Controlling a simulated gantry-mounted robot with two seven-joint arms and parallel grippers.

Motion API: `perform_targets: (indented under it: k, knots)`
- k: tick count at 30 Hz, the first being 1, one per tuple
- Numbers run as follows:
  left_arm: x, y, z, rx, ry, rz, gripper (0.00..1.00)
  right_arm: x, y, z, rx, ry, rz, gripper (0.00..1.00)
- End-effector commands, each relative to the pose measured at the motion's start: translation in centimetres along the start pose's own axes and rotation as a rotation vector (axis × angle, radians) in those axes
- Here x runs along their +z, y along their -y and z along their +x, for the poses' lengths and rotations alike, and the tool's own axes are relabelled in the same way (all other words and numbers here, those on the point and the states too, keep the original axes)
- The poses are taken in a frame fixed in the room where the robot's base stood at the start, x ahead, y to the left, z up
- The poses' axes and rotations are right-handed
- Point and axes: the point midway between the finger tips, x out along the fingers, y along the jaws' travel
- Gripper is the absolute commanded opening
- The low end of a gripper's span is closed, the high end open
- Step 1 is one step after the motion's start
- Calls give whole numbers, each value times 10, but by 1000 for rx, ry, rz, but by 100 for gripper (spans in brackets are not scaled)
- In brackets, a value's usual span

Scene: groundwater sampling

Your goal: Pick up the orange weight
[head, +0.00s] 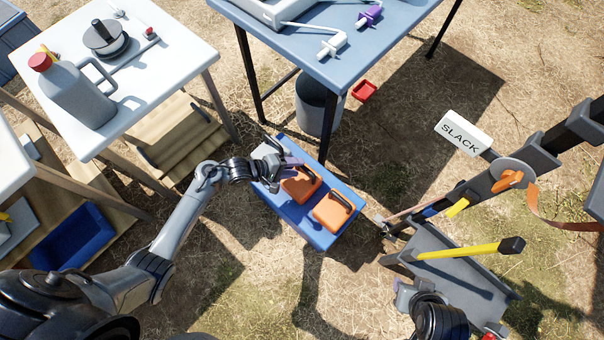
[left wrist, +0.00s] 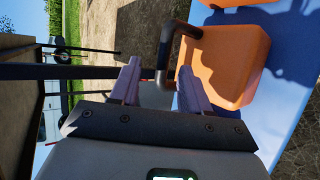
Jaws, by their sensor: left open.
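Two orange weights with dark handles sit on a blue bench (head: 272,189) in the head view. One orange weight (head: 300,186) is nearer my left gripper; the other orange weight (head: 333,212) is to its lower right. My left gripper (head: 279,152) is open at the bench's upper left end, by the nearer weight. In the left wrist view, an orange weight (left wrist: 228,62) is close to the right finger. Its dark handle (left wrist: 184,34) reaches down toward the gap between the open fingers (left wrist: 160,88). My right gripper (head: 406,294) shows only partly at lower right; its jaws are unclear.
A blue-topped table (head: 330,70) stands behind the bench, with a grey bucket (head: 316,105) below and a red tray (head: 364,91) on the ground. A white table (head: 165,40) stands at left. A grey stand (head: 455,270) with a yellow-handled tool (head: 460,252) is at right.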

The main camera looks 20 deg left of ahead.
Motion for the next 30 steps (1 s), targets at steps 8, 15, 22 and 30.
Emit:
perform_targets:
  k: [8,15,22,30]
  knots:
    - [5,7,25,2,2,-1,46,7,2,24,-5,-2,6,43]
    - [7,6,49,1,1,0,46,13,3,42,-5,-1,6,43]
    - [7,4,50,0,0,0,46,13,2,42,-2,0,3,43]
    - [7,4,50,0,0,0,13,13,0,42,4,0,-4,43]
